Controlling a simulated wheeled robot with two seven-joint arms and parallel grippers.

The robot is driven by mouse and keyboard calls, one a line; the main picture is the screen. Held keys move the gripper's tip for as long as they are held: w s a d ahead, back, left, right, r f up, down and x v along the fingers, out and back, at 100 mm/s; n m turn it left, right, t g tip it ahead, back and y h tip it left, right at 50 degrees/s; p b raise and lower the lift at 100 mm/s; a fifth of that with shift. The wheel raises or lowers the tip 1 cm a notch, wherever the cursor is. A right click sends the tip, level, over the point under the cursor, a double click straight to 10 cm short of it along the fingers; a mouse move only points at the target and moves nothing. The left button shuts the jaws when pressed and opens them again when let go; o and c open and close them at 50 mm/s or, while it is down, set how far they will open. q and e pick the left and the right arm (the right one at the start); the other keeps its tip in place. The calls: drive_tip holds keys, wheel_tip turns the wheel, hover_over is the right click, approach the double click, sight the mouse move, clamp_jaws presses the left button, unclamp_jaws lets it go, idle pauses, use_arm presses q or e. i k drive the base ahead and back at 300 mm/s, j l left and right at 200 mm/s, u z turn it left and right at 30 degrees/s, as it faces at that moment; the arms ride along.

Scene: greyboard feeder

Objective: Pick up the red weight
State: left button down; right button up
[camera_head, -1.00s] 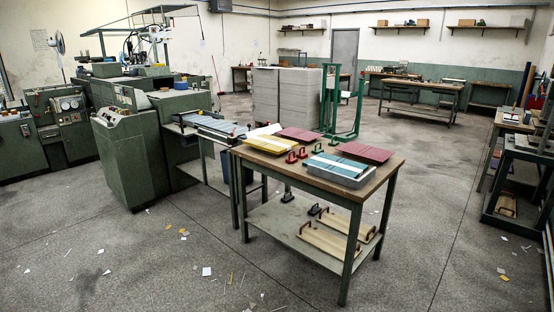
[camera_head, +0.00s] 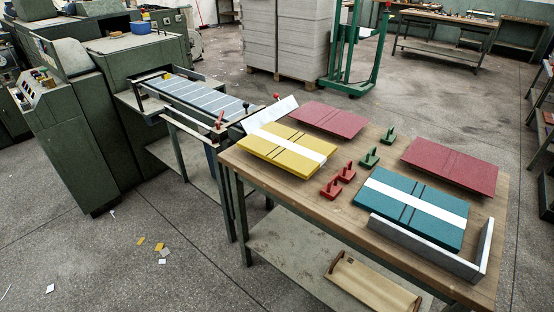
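Two small red weights with upright handles stand close together near the middle of the wooden table. The nearer red weight (camera_head: 330,188) is at the front, and the other red weight (camera_head: 346,172) is just behind it to the right. Both stand upright on the bare tabletop, between the yellow stack and the teal stack. Neither of my grippers shows in the head view.
A green machine (camera_head: 75,135) stands left.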

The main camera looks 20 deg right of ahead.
sight(331, 189)
drive_tip(key=i+j+z, duration=0.15)
drive_tip(key=i, duration=0.25)
drive_tip(key=i+j+z, duration=0.2)
drive_tip(key=i, duration=0.2)
drive_tip(key=i+j+z, duration=0.15)
drive_tip(key=i, duration=0.25)
